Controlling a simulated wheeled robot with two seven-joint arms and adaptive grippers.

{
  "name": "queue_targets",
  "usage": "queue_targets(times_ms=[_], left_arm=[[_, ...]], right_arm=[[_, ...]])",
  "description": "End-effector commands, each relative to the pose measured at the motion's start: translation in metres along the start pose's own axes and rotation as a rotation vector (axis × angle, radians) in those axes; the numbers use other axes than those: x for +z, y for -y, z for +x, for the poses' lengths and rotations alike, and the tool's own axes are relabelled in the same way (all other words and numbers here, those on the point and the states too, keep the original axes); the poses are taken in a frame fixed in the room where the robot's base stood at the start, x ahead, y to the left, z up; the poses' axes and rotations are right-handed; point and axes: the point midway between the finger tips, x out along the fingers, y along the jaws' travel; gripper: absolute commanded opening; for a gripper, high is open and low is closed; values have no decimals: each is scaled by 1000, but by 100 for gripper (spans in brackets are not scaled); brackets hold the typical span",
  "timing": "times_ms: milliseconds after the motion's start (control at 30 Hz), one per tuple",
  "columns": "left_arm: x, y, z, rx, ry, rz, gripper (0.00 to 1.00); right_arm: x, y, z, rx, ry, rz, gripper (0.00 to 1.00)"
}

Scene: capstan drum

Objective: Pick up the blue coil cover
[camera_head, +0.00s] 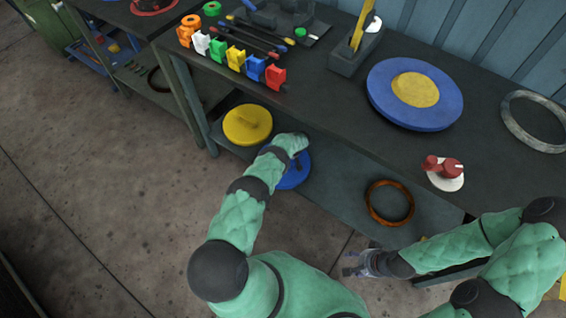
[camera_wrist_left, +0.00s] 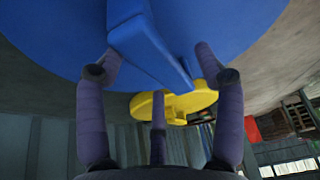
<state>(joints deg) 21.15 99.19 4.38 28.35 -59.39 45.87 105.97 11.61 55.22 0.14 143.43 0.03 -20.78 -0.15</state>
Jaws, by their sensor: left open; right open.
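The blue coil cover (camera_head: 293,178) lies on the lower shelf, partly hidden by my left arm in the head view. It fills the top of the left wrist view as a blue disc (camera_wrist_left: 230,25) with a raised bar handle (camera_wrist_left: 150,45). My left gripper (camera_head: 299,158) is over the cover. In the left wrist view its open fingers (camera_wrist_left: 158,62) stand on either side of the handle, with no clear grip on it; contact cannot be told. My right gripper (camera_head: 358,264) is open and empty, in front of the shelf.
A yellow cover (camera_head: 247,124) lies left of the blue one on the shelf. An orange-brown ring (camera_head: 390,203) lies farther right. On the bench top are a blue disc with yellow centre (camera_head: 415,90), a grey ring (camera_head: 535,121) and several coloured clips (camera_head: 235,57).

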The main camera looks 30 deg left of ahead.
Motion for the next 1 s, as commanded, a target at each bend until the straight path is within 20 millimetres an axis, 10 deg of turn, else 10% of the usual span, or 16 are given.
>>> queue_targets(times_ms=[400, 633, 1000], left_arm=[[0, 0, 2, 1, 0, -2, 69], [0, 0, 2, 0, 0, -1, 4], [0, -1, 1, 1, -1, -2, 0]], right_arm=[[0, 0, 0, 0, 0, 0, 55], [0, 0, 0, 0, 0, 0, 55], [0, 0, 0, 0, 0, 0, 55]])
